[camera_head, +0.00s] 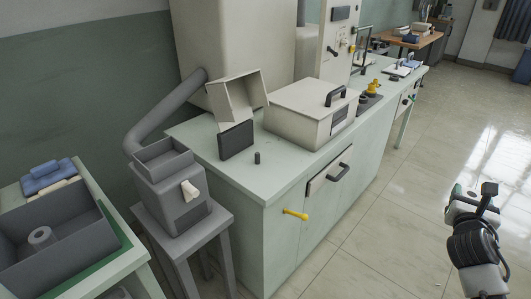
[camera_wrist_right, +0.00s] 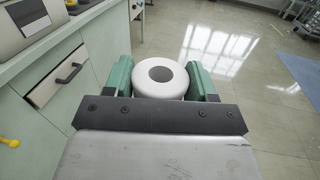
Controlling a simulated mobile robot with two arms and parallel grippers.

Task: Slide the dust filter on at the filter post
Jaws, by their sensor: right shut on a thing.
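The dust filter, a thick white ring (camera_wrist_right: 161,79) with a round hole, is in the right wrist view. My right gripper (camera_wrist_right: 164,82) is shut on it, a green finger at each side. In the head view my right gripper (camera_head: 470,200) is over the floor at the right, well away from the counter; the filter is hard to make out there. A short dark upright peg (camera_head: 257,158), which looks like the filter post, stands bare on the pale green counter near its front edge. My left gripper is not in view.
On the counter (camera_head: 215,169) are an open beige box (camera_head: 238,95), a dark block (camera_head: 236,140) and a lidded beige unit (camera_head: 310,112). A grey machine (camera_head: 172,185) on a stool and a grey bin (camera_head: 75,248) holding a grey ring (camera_head: 41,237) stand left. The right floor is clear.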

